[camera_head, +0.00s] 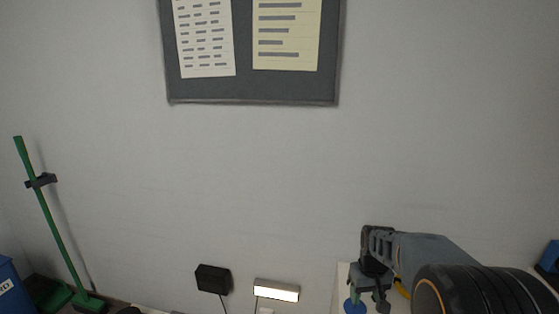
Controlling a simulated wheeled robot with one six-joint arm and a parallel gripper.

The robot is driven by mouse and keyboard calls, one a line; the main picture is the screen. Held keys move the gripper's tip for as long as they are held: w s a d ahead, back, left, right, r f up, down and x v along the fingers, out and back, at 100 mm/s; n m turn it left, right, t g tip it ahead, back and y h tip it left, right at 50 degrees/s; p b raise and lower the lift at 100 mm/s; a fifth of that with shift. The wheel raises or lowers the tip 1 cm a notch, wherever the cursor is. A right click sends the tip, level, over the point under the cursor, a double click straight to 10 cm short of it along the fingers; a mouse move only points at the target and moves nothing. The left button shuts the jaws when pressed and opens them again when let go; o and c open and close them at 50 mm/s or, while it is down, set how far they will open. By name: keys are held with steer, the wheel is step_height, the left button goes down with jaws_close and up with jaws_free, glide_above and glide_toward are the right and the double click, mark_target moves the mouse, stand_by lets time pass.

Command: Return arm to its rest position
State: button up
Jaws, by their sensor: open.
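My arm comes in from the lower right of the head camera view. My gripper (369,296) hangs down from its end, above a white surface (342,277) at the bottom edge. Its jaws are open. A small blue round thing (354,306) shows at the jaws, partly cut off by the frame's bottom edge; I cannot tell whether they touch. A bit of yellow shows behind my arm.
A grey board (243,88) with two paper sheets hangs on the wall. A green broom (48,215) leans at the left beside a blue bin (12,290). A black box (213,279) and a lit lamp (277,291) sit low on the wall. A blue object (550,258) is at the right edge.

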steer(key=s+a+r+t, duration=0.1)
steer(key=s+a+r, duration=0.1)
steer(key=s, duration=0.3)
steer(key=s+a+r+t+p, duration=0.1)
steer(key=s+a+r, duration=0.1)
steer(key=s, duration=0.3)
steer(key=s+a+r+m+t, duration=0.1)
steer(key=s+a+r, duration=0.1)
steer(key=s+r, duration=0.2)
steer(key=shift+s+a+p, duration=0.25)
steer(key=shift+s+p, duration=0.05)
steer(key=shift+s, duration=0.4)
steer(key=shift+a+r+t, duration=0.1)
steer(key=shift+r+t, duration=0.2)
steer(key=shift+c, duration=0.4)
